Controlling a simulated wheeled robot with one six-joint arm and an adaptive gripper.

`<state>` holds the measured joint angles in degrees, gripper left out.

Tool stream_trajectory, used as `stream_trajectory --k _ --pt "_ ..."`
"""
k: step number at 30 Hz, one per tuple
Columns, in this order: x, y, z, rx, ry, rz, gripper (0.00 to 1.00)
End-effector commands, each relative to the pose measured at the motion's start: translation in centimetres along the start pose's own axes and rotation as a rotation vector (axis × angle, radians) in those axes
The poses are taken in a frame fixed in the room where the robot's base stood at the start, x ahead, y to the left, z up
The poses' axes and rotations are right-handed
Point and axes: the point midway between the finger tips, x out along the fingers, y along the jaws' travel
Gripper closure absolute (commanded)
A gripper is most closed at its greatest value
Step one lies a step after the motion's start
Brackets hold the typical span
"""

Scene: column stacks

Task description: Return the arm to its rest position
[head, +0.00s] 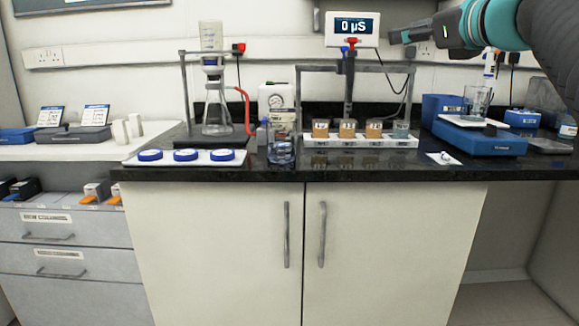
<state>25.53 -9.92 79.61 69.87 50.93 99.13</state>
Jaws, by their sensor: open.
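My gripper (404,36) is at the upper right, raised well above the bench and pointing left. It is open, and nothing shows between its fingers. It is just right of the display reading 0 µS (352,28), seemingly in front of the back wall. My arm, teal and dark grey, comes in from the upper right corner.
The dark bench (330,168) holds a filter flask (218,115) on a stand, a white tray with blue lids (185,156), a rack of amber-filled beakers (360,141) and a blue balance (478,138) with a beaker. Drawers (65,228) stand at left. The air around my gripper looks mostly clear.

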Motion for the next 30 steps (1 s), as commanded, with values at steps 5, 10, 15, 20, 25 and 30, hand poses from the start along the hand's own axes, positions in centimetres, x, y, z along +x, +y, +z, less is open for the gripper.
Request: stream_trajectory --k 5,10,15,20,25,30 --pt "0.5 0.2 -3.6 -0.215 0.087 0.016 0.49" --pt "0.4 1.3 -10.5 -0.546 0.245 0.092 0.49" --pt "-1.4 5.0 -18.4 -0.957 0.401 0.286 0.49" --pt "-4.7 10.3 -25.8 -1.357 0.480 0.575 0.49" --pt "-10.0 16.9 -33.0 -1.760 0.454 0.955 0.49" --pt "-16.1 23.1 -39.1 -2.058 0.344 1.305 0.49"
